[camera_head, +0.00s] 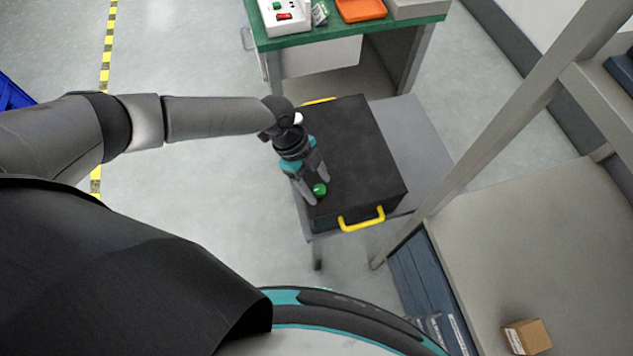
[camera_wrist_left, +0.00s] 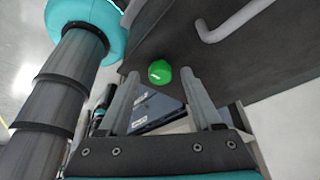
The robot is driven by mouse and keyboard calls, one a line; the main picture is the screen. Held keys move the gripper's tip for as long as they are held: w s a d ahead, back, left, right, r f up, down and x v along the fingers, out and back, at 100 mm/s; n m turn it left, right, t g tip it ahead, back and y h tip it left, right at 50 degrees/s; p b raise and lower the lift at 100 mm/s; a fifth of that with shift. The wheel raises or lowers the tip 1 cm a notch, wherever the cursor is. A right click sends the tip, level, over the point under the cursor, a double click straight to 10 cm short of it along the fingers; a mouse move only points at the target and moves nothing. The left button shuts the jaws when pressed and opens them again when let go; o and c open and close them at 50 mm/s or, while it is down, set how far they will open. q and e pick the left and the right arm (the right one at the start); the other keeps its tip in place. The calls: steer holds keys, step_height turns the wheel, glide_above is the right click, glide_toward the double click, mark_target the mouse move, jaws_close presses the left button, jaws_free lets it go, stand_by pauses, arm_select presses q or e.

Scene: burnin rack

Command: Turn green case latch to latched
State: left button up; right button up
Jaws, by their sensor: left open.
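The green case latch (camera_head: 320,189) is a small round green knob near the left front corner of a black case (camera_head: 358,150). The case has yellow handles at its near and far ends and sits on a grey stand. My left gripper (camera_head: 318,188) is open, with its fingers pointing down on either side of the latch. In the left wrist view the latch (camera_wrist_left: 160,72) shows between and beyond the two fingertips of the left gripper (camera_wrist_left: 162,82). I cannot tell whether a finger touches it. My right gripper is not in view.
A green-topped bench (camera_head: 345,27) with a white box and an orange tray stands beyond the case. A grey rack post (camera_head: 500,130) slants at the right, beside a shelf holding a small cardboard box (camera_head: 527,337). Open floor lies left of the case.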

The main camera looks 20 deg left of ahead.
arm_select(q)
jaws_close()
stand_by(0.6)
